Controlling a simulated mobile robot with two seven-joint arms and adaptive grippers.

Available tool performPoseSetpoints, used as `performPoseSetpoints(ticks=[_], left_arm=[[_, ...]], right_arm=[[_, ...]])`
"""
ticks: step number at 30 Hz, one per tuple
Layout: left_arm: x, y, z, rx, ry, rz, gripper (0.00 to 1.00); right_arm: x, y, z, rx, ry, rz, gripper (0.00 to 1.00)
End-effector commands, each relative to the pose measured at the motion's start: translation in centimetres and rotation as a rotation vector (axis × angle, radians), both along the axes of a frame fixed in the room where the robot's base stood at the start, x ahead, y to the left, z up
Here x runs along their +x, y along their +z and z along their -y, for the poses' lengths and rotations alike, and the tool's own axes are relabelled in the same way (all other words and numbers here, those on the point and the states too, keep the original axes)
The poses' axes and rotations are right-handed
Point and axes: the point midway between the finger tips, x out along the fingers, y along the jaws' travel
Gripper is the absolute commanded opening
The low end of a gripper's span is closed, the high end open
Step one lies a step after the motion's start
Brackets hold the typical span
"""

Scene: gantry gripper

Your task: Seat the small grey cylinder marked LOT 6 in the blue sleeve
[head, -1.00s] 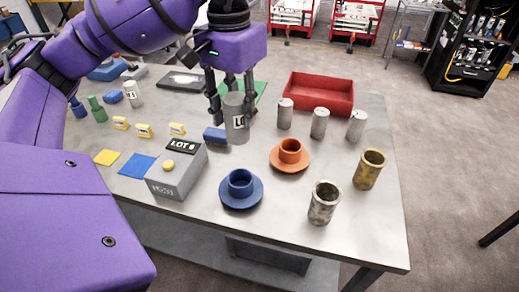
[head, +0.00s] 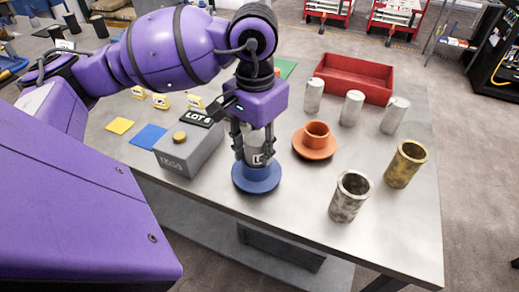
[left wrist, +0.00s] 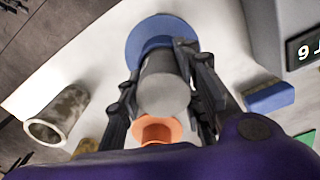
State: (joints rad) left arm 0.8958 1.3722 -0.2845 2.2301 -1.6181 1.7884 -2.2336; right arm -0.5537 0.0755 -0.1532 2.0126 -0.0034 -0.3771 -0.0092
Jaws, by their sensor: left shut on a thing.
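My left gripper (head: 256,158) is shut on the grey cylinder (head: 259,146) and holds it upright over the blue sleeve (head: 257,183). Part of a dark label shows low on the cylinder; the fingers hide the rest. The sleeve's wide blue base shows around the fingertips, but its raised cup is hidden. In the left wrist view the cylinder (left wrist: 164,88) stands between the fingers, in front of the blue base (left wrist: 150,30). I cannot tell whether its lower end is inside the sleeve or just above it. My right gripper is not in view.
An orange sleeve (head: 315,147) stands to the right. Beyond are several plain grey cylinders (head: 351,108) and a red tray (head: 352,78). A weathered cup (head: 350,197) and a brass cup (head: 405,164) stand at right. A grey box (head: 189,150) with a LOT 6 sign is close left.

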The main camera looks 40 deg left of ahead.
Motion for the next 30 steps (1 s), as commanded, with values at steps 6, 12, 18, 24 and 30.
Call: performPoseSetpoints(ticks=[6, 12, 18, 24, 30], left_arm=[[0.1, -0.2, 0.0, 0.001, 0.0, 0.006, 0.0], [0.1, -0.8, -0.1, 0.002, 0.001, 0.003, 0.0], [0.0, -0.7, 0.0, 0.001, 0.001, 0.002, 0.52], [0.0, -0.7, 0.0, 0.001, 0.001, 0.002, 0.52], [0.1, 0.3, 0.0, 0.0, 0.001, 0.007, 0.52]], right_arm=[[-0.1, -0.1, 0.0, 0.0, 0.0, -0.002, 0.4], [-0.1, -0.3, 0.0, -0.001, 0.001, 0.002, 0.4], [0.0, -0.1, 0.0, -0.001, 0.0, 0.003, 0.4], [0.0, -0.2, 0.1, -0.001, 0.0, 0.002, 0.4], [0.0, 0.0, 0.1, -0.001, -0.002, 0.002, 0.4]])
